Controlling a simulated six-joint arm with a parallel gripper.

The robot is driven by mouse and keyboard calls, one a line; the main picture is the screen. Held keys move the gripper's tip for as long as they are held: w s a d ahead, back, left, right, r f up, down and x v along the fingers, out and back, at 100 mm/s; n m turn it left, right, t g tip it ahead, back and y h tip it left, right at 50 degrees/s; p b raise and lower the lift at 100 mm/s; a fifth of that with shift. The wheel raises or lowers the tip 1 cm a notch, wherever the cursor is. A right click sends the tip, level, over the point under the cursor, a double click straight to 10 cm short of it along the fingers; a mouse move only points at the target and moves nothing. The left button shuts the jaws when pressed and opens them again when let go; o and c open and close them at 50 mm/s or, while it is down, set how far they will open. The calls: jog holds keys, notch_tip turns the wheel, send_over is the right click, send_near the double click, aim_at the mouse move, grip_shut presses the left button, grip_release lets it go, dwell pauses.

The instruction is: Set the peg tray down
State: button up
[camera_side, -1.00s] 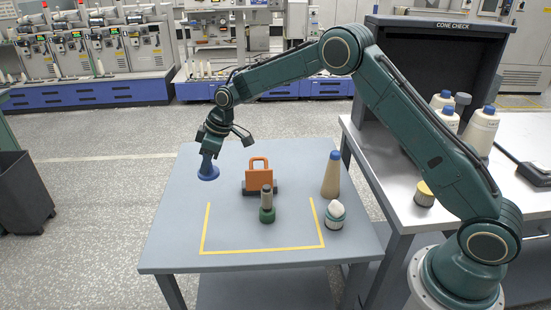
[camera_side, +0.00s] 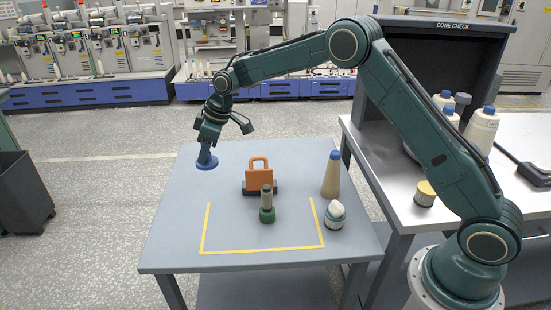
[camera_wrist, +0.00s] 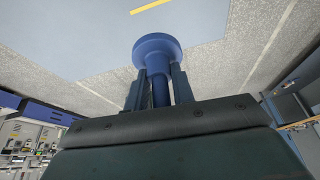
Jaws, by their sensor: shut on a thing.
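My gripper (camera_side: 208,143) is shut on a blue flanged bobbin (camera_side: 206,163). The bobbin hangs disc-end down near the far left edge of the blue-grey table (camera_side: 180,225). In the wrist view my gripper (camera_wrist: 156,82) has a finger on each side of the stem, with the round blue disc (camera_wrist: 157,46) beyond the fingertips. A gap below the disc is hard to judge. I cannot tell which thing is the peg tray. An orange block with a handle (camera_side: 258,178) stands on a dark base to the right of my gripper.
A small green-based post (camera_side: 267,212) stands in front of the orange block. A blue-tipped tan cone (camera_side: 331,178) and a white-topped round item (camera_side: 335,216) stand at the right. A yellow line (camera_side: 262,249) marks a mostly bare area. A side bench (camera_side: 400,190) holds more cones.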

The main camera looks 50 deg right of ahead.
jog(key=s+d+m+h, duration=0.1)
jog(key=s+d+m, duration=0.15)
jog(key=d, duration=1.15)
jog(key=s+d+m+h, duration=0.15)
jog(key=s+d, duration=0.25)
jog(key=d, duration=0.9)
jog(key=s+d+m, duration=0.2)
jog(key=s+d, duration=0.1)
jog(key=d, duration=1.1)
jog(key=shift+t, duration=0.5)
jog(key=f, duration=1.5)
jog(key=shift+s+f, duration=0.2)
jog(key=shift+f, duration=2.15)
jog(key=shift+f, duration=0.15)
jog(key=o, duration=1)
